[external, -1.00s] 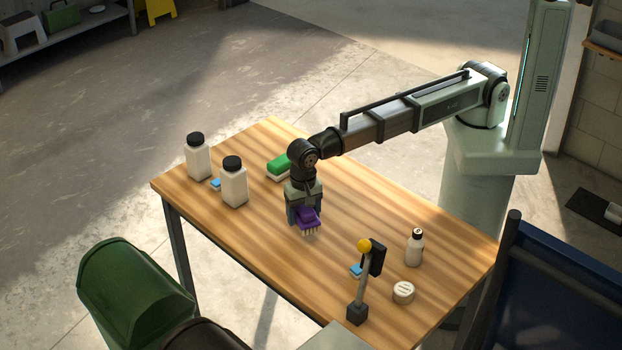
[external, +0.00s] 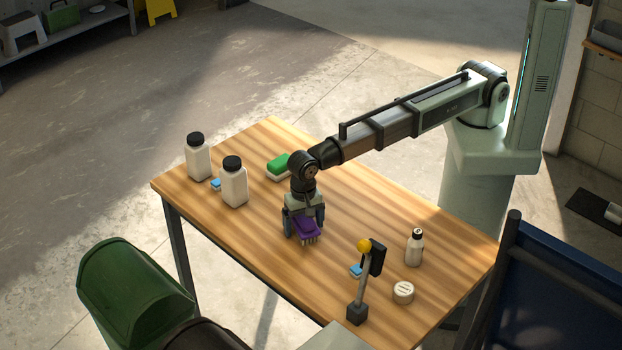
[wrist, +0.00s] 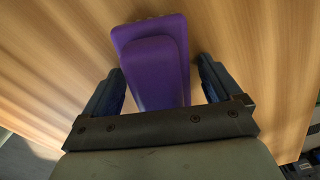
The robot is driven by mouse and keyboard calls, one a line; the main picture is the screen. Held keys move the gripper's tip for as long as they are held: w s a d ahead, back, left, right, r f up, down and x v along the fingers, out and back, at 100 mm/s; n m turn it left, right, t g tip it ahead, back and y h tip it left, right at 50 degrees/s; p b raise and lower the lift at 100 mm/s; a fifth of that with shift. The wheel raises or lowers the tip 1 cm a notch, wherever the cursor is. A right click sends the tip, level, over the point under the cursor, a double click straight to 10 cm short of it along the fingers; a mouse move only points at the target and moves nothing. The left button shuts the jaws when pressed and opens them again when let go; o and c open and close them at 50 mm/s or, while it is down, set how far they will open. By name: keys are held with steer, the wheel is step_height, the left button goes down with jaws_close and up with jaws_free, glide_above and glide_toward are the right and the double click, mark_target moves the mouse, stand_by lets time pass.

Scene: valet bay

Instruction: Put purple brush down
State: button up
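The purple brush (external: 306,228) rests bristles down on the wooden table (external: 375,215), near its middle. In the wrist view the brush (wrist: 155,65) lies between my two fingers, with a narrow gap on each side. My gripper (external: 304,222) points down over the brush and is open, its fingers spread to either side of it. The fingers also show in the wrist view (wrist: 158,85).
A green-and-white block (external: 279,167) lies behind my gripper. Two white jars (external: 234,188) and a blue piece (external: 216,184) stand left. A post with a yellow ball (external: 363,246), a small bottle (external: 414,248) and a round white tin (external: 403,292) stand right. A green bin (external: 135,290) is off the table.

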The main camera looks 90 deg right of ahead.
step_height(320, 180, up, 12)
steer(key=shift+r, duration=0.15)
stand_by(0.7)
stand_by(0.5)
